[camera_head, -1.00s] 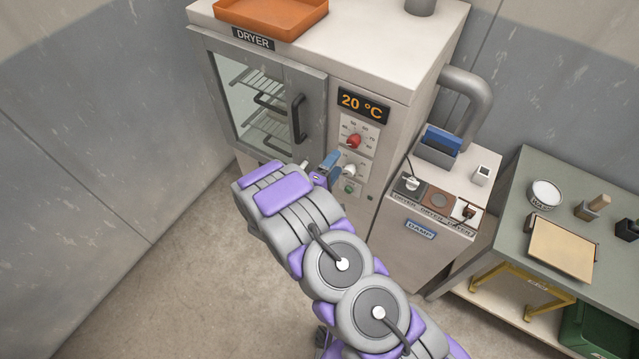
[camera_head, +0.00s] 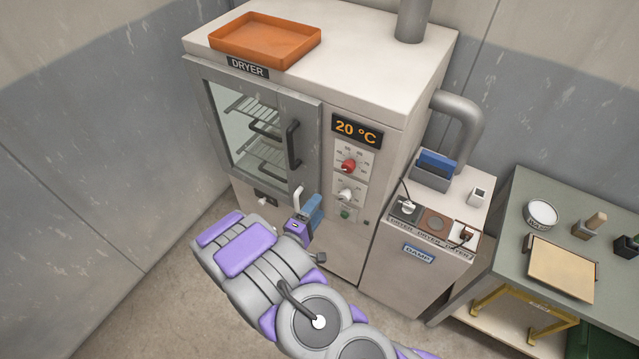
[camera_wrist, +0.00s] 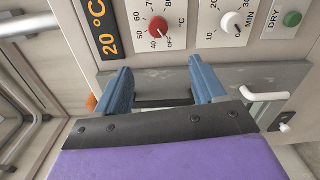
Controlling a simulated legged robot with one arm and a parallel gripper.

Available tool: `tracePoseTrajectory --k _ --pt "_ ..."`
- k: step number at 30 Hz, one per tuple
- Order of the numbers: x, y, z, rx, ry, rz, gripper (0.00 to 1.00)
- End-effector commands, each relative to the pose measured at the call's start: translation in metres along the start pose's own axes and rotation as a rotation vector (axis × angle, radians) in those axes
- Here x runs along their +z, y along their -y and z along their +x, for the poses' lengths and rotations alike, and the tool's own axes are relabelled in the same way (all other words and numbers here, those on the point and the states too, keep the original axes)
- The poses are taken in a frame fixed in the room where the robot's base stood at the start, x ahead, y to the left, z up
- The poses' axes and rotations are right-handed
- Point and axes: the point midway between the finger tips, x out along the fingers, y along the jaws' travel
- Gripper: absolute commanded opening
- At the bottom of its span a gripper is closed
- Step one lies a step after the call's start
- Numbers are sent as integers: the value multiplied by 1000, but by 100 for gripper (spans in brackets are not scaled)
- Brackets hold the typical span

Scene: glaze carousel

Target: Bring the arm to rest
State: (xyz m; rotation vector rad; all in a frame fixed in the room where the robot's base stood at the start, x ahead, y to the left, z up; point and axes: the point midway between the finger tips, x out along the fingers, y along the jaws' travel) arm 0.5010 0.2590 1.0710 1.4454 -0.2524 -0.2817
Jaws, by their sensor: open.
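My gripper (camera_head: 309,208) is in front of the dryer (camera_head: 376,205), just below and left of its control panel in the head view. In the wrist view my gripper (camera_wrist: 163,84) has its two blue fingers spread apart, with nothing between them. The dryer door (camera_head: 262,125) is shut, with wire racks behind its glass. The display (camera_head: 357,131) reads 20 °C. The red knob (camera_wrist: 158,27) and the white minute knob (camera_wrist: 231,22) show beyond the fingers, and the green DRY button (camera_wrist: 292,18) is at the upper right. I cannot tell whether the gripper touches the dryer.
An orange tray (camera_head: 265,40) lies on top of the dryer. A low cabinet marked DAMP (camera_head: 418,253) with sockets and plugs stands at its right. Farther right is a green-grey table (camera_head: 515,225) with a bowl and a board. Bare floor shows at the left.

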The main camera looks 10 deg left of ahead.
Motion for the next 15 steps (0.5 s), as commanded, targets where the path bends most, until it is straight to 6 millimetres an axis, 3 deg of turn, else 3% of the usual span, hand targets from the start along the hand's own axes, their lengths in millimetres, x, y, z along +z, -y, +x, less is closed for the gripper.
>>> tracePoseTrajectory --k 8,15 --pt "-1 1 3 -18 -2 20 69" --pt "-22 10 26 -252 -36 266 69"
